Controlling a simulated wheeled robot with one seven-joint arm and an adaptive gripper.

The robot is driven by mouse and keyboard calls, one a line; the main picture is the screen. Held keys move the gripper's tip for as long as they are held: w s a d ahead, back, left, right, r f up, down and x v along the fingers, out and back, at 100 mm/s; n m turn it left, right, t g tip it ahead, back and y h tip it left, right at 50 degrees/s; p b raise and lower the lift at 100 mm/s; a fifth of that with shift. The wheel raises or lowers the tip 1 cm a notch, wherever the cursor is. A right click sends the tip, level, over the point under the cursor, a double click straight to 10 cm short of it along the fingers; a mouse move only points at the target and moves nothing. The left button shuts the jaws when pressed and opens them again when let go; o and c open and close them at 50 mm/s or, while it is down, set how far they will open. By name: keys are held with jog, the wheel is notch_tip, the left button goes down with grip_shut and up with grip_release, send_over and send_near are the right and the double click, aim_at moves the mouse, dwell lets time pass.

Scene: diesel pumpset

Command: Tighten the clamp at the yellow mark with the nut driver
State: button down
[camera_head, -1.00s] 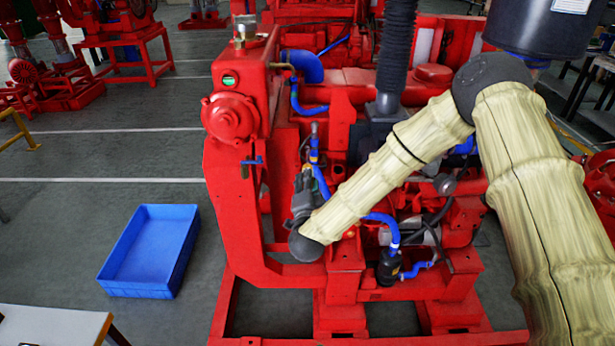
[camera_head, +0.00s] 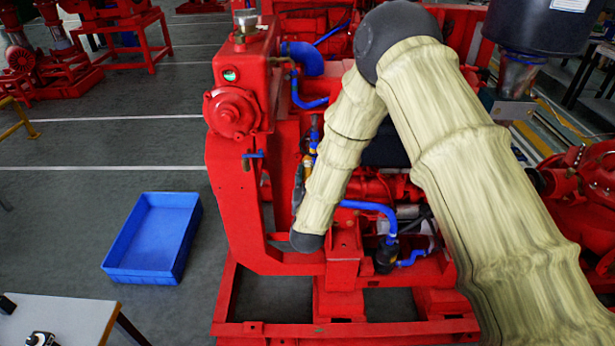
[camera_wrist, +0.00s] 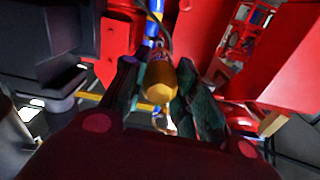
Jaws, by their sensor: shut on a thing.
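In the wrist view the nut driver's orange-yellow handle (camera_wrist: 160,82) sits between the dark fingers of my gripper (camera_wrist: 158,88), which is shut on it. A blue hose (camera_wrist: 153,28) runs just beyond the handle; the driver's tip and whether it touches a clamp cannot be made out. In the head view my gripper is mostly hidden behind my forearm. A small yellow-orange patch (camera_head: 308,164) shows beside the forearm, below a blue hose piece (camera_head: 314,143) on the engine's near side; I cannot tell whether it is the handle or the mark. The clamp itself is not clear.
The red pumpset frame (camera_head: 235,210) stands close around my forearm. A blue hose (camera_head: 375,208) and a black filter (camera_head: 386,258) lie to the right. An empty blue crate (camera_head: 150,240) is on the floor at left, near a white table (camera_head: 60,318).

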jog(key=n, duration=0.6)
jog(key=shift+n+b, duration=0.3)
jog(key=shift+b, duration=0.1)
jog(key=shift+w, duration=0.2)
jog(key=shift+s+b, duration=0.1)
jog(key=shift+b, duration=0.5)
jog(key=shift+w, duration=0.5)
dwell(0.9)
jog(key=shift+f+b, duration=0.1)
jog(key=shift+b, duration=0.25)
